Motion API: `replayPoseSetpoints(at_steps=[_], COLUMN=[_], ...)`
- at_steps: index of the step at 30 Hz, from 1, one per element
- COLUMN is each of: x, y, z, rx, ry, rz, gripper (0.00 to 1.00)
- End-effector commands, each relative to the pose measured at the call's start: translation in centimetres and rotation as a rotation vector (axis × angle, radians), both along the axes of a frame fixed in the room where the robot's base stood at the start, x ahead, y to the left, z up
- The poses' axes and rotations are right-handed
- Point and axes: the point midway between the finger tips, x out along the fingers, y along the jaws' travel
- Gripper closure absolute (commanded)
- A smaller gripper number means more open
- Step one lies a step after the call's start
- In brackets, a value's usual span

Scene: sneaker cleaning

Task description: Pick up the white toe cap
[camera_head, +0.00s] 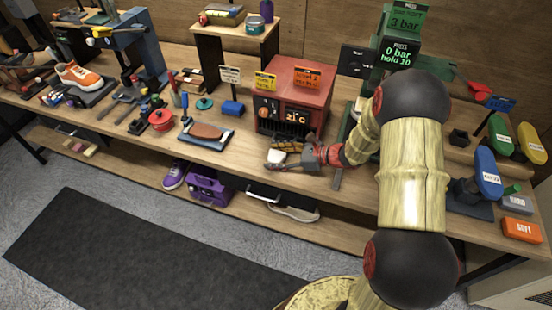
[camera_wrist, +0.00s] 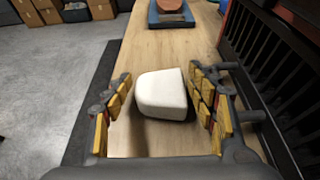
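The white toe cap (camera_wrist: 162,93) is a rounded white block on the wooden bench, between my fingers in the wrist view. In the head view a small white part of it (camera_head: 275,157) shows at the bench's front edge, mostly hidden by my gripper (camera_head: 288,152). My gripper (camera_wrist: 160,82) is open, with its yellow-padded fingers on either side of the cap. There is a clear gap on the left; the right finger is very close to the cap, and I cannot tell if it touches.
A red heater box (camera_head: 297,100) stands just behind my gripper; its dark grille (camera_wrist: 270,75) rises close on the right in the wrist view. A blue tray with a brown sole (camera_head: 206,132) lies to the left. The bench front edge (camera_wrist: 122,60) is near.

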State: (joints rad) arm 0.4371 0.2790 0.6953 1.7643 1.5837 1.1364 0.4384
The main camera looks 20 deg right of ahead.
Motion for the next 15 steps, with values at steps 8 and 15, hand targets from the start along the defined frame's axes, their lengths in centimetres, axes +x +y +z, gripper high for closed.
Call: replayPoseSetpoints(at_steps=[8, 15], x=[-0.02, -0.02], y=[0.0, 0.0], z=[-0.01, -0.01], rx=[0.0, 0.0], ry=[0.0, 0.0], rz=[0.0, 0.0], gripper=[0.61, 0.74])
